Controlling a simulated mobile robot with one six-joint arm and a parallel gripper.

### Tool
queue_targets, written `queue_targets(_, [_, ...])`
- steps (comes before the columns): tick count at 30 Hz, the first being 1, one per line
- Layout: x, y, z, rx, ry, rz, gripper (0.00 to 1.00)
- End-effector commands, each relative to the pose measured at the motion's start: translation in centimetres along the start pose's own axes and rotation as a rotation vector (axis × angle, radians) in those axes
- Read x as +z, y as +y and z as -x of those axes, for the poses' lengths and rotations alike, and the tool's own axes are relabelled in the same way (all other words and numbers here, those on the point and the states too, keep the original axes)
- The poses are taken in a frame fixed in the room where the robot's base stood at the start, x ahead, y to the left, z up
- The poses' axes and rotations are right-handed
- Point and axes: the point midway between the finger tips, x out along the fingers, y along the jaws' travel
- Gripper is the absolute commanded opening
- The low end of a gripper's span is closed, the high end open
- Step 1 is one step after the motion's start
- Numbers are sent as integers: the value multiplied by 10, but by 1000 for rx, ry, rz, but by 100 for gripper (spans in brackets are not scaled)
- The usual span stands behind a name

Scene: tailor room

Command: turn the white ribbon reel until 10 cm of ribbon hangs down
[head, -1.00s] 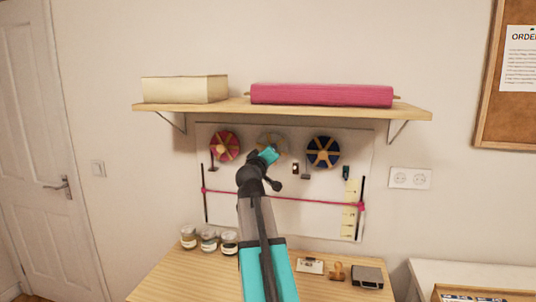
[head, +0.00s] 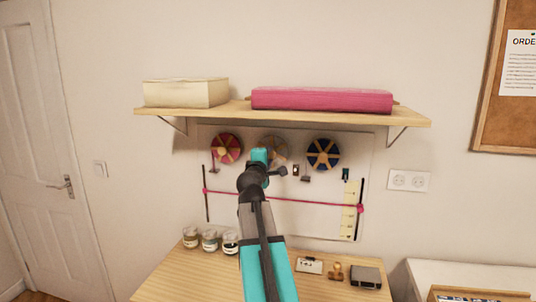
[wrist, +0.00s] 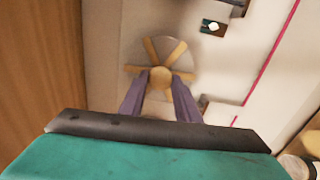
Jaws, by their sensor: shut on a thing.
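The white ribbon reel (head: 281,146) is the middle of three reels on a pale wall panel. It is pale with tan spokes, and my arm partly covers it in the head view. In the wrist view the reel (wrist: 187,56) faces me, with a tan round hub (wrist: 160,74) at its centre. The purplish fingers of my gripper (wrist: 160,85) lie on either side of the hub and are shut on it. In the head view my gripper's teal body (head: 259,155) is in front of the reel's left part. How much white ribbon hangs down is hidden.
A red reel (head: 226,148) is left and a dark blue reel (head: 322,154) right. A shelf (head: 290,112) with a box (head: 186,93) and pink roll (head: 322,99) is above. A pink cord (head: 310,203) crosses below. Jars (head: 210,240) stand on the table.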

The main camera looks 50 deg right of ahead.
Motion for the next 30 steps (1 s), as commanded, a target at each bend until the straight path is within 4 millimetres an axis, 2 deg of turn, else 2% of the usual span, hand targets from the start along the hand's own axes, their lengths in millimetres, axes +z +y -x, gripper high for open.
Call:
queue_targets(6, [1, 0, 0, -1, -2, 67, 7])
queue_targets(19, [0, -1, 0, -1, -1, 78, 7])
queue_targets(20, [0, -1, 0, -1, -1, 77, 31])
queue_targets(23, [0, -1, 0, -1, -1, 77, 47])
queue_targets(30, [0, -1, 0, 0, 0, 77, 47])
